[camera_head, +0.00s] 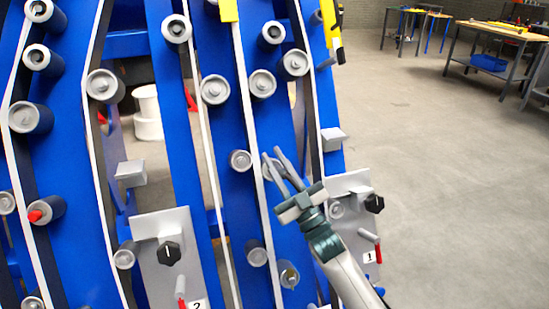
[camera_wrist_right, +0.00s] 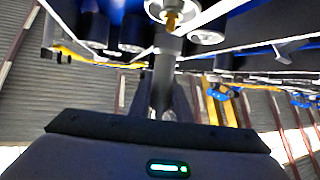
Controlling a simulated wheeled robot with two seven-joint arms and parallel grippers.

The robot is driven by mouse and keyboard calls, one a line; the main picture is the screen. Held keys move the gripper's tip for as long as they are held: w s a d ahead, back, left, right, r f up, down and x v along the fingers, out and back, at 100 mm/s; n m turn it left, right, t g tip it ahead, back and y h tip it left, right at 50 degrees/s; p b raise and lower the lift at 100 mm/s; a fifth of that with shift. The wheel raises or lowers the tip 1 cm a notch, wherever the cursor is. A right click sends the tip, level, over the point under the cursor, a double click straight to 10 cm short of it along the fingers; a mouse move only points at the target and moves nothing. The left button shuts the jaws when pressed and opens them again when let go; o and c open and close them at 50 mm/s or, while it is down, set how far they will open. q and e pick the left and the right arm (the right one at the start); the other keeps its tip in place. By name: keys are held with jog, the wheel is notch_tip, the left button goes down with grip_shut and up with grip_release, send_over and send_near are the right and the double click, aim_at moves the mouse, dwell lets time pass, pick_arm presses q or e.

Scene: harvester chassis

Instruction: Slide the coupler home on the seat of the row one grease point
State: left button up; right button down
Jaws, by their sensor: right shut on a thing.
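My right gripper (camera_head: 274,156) reaches up from the bottom of the head view, its fingers in front of the blue frame beside the row one plate. It also shows in the wrist view (camera_wrist_right: 164,98), shut on a grey cylindrical coupler (camera_wrist_right: 166,62). The coupler points toward a small brass grease point (camera_wrist_right: 172,22) on a round pale seat (camera_wrist_right: 160,8). The coupler's tip overlaps the lower end of the brass in the picture; I cannot tell whether they touch. In the head view the fingers hide the coupler. My left gripper is out of view.
A grey plate marked 1 (camera_head: 350,184) with a black knob (camera_head: 374,204) and red-tipped lever stands close right of my gripper. A plate marked 2 (camera_head: 150,222) is further left. Several grey rollers (camera_head: 263,84) stick out of the blue frame (camera_head: 225,125). Open floor lies right.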

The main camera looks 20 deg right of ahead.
jog(key=shift+s+r+p, duration=0.65)
jog(key=shift+s+p, duration=0.15)
jog(key=shift+s, duration=0.2)
jog(key=shift+w+f, duration=0.15)
jog(key=shift+w+f+b, duration=0.4)
jog(key=shift+w+b, duration=0.2)
jog(key=shift+w, duration=0.1)
jog(key=shift+p, duration=0.4)
dwell(1.4)
jog(key=shift+w+f+b, duration=0.3)
jog(key=shift+w+b, duration=0.1)
jog(key=shift+w, duration=0.1)
jog(key=shift+w+f+b, duration=0.25)
jog(key=shift+w+b, duration=0.1)
jog(key=shift+w, duration=0.15)
dwell(0.5)
jog(key=c, duration=1.6)
grip_release()
jog(key=shift+o, duration=0.2)
